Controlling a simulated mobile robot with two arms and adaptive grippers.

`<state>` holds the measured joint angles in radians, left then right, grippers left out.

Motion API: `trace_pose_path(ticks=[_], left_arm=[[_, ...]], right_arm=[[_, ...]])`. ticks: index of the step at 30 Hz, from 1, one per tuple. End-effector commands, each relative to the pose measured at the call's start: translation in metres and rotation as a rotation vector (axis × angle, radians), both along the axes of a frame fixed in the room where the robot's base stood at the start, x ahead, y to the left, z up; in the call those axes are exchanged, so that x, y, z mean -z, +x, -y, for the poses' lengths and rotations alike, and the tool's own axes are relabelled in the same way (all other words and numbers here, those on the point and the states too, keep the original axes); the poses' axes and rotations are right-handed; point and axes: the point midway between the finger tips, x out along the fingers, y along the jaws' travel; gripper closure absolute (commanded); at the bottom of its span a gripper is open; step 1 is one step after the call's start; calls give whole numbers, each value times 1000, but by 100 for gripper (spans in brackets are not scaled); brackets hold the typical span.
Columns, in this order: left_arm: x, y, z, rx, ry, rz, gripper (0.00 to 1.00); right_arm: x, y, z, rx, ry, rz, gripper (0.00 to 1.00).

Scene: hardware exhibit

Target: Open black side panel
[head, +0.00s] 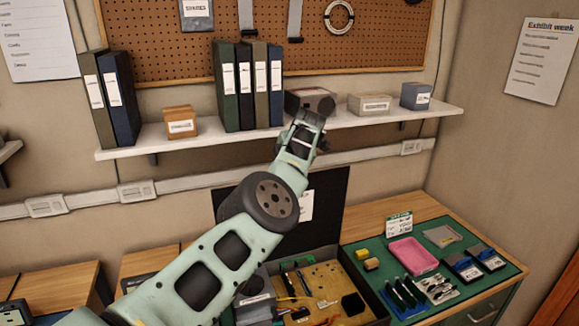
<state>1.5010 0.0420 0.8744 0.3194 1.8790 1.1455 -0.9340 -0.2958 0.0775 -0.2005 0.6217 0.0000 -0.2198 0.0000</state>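A black panel (330,195) stands upright at the back of an open case (378,308), with a white label on its face. The case's inside shows, with a gold-coloured board (325,283), coloured wires and a black square part. My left arm crosses in front of the panel and case and hides part of both. My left gripper (308,108) is raised at shelf height, above the panel and apart from it. It is small and dark, and its fingers cannot be made out. My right gripper is not in view.
A wall shelf (380,117) holds binders (247,85) and small boxes (180,121) close to my raised gripper. Right of the case, a green mat (440,222) carries a pink tray (413,256), tools and small black boxes. A pegboard (160,45) hangs behind.

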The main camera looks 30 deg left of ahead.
Motion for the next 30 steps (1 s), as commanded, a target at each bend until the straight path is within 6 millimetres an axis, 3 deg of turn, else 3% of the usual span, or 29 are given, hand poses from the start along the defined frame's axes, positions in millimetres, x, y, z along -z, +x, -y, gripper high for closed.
trace_pose_path(ticks=[13,14,20,30], left_arm=[[-3,0,-1,-4,-6,5,100],[-3,0,-1,-4,-6,5,92],[-3,0,-1,-3,-5,2,74],[-1,0,0,0,-5,-2,74]], right_arm=[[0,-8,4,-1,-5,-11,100],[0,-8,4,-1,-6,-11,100],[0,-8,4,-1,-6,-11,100],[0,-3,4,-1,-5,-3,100]])
